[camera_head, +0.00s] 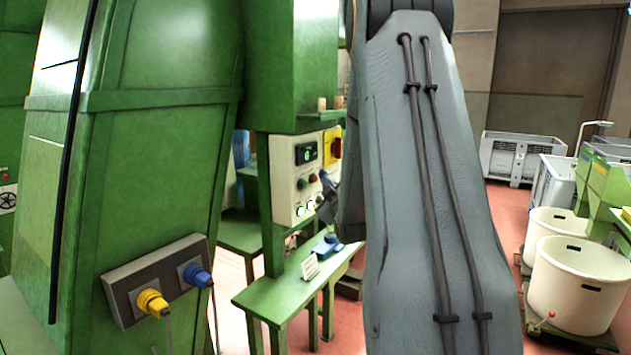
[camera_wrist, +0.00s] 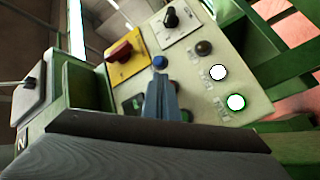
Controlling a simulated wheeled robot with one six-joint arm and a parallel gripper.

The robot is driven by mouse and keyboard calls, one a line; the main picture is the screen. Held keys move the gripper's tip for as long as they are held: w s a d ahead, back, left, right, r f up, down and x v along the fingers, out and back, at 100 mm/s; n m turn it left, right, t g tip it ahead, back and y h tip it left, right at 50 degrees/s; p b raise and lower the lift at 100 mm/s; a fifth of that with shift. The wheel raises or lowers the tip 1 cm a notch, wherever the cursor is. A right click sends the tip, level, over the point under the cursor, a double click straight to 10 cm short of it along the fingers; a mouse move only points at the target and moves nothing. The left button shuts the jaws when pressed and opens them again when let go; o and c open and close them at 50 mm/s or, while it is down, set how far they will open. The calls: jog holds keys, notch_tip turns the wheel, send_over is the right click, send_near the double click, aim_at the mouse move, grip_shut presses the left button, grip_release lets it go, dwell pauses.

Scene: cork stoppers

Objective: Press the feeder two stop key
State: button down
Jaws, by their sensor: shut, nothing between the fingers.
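A pale control panel (camera_head: 284,170) on a green machine carries a display, a red switch on a yellow plate, and dark, red and white buttons. It fills the middle of the wrist view (camera_wrist: 190,100), tilted. Two lit white buttons (camera_wrist: 218,72) (camera_wrist: 236,102) and a dark button (camera_wrist: 204,47) sit in a row on its right side. The labels are too small to read, so I cannot tell which is the feeder two stop key. My gripper (camera_wrist: 160,78) is shut and empty, pointing at the panel beside a round blue cap (camera_wrist: 160,62). Contact cannot be judged.
The red switch (camera_wrist: 119,52) and a black knob (camera_wrist: 171,17) stand out from the panel. A green bench (camera_head: 275,295) is below it. A green machine housing (camera_head: 160,150) with yellow and blue plugs stands left. White tubs (camera_head: 575,285) stand right.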

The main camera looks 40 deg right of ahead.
jog(key=shift+w, duration=0.1)
jog(key=shift+w+a+b, duration=0.2)
jog(key=shift+w+b, duration=0.1)
jog(key=shift+b, duration=0.05)
jog(key=shift+w+a, duration=0.15)
jog(key=shift+w, duration=0.25)
dwell(0.7)
jog(key=shift+s, duration=0.1)
jog(key=shift+s+d, duration=0.3)
jog(key=shift+s, duration=0.35)
jog(key=s, duration=0.1)
jog(key=s+d, duration=0.1)
jog(key=s, duration=0.1)
jog(key=s+d, duration=0.1)
jog(key=shift+s, duration=0.35)
dwell(0.4)
jog(key=shift+a, duration=0.1)
dwell(0.5)
